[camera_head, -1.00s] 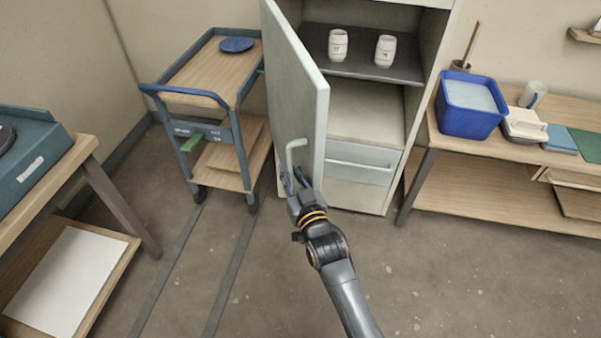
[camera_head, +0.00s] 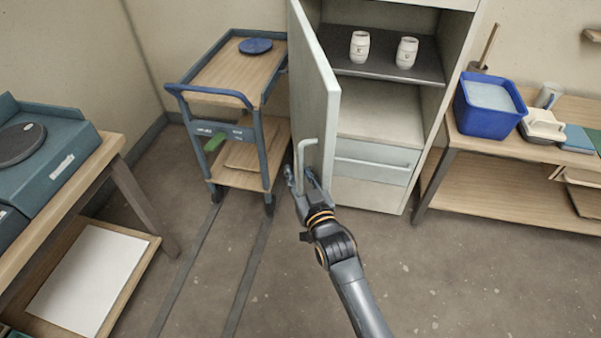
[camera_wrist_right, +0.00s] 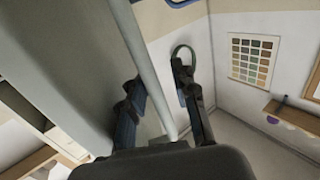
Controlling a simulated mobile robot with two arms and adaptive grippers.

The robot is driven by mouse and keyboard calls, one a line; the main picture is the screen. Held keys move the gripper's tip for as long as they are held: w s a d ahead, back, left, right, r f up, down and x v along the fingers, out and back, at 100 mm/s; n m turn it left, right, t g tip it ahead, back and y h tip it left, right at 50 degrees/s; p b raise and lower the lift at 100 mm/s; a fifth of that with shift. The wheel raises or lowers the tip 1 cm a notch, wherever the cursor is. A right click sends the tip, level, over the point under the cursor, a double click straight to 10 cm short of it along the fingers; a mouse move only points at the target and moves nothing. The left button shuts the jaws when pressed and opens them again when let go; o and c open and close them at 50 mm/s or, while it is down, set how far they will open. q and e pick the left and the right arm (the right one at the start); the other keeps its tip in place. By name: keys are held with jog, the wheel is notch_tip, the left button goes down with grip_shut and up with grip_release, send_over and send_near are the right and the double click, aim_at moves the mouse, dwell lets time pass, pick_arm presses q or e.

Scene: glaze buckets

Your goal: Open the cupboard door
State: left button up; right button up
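The pale grey-green cupboard door (camera_head: 315,95) stands swung open to the left, showing the cupboard's inside. Its light bar handle (camera_head: 303,160) is on the door's outer face near the lower free edge; in the right wrist view the handle (camera_wrist_right: 148,62) runs between the fingers. My right gripper (camera_head: 303,182) is at the handle's lower end, fingers apart on either side of the bar. The right wrist view shows the same gripper (camera_wrist_right: 160,98) with gaps beside the bar, so it is not clamped. My left gripper is not in view.
A blue-framed cart (camera_head: 240,95) stands left of the door, close to its swing. Two white cups (camera_head: 360,47) (camera_head: 406,53) are on the cupboard shelf. A bench with a blue bucket (camera_head: 488,105) is right. A workbench (camera_head: 62,190) is at left. The floor between is clear.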

jog(key=v, duration=1.1)
jog(key=shift+s+a, duration=0.2)
jog(key=shift+s, duration=0.25)
jog(key=shift+s, duration=0.15)
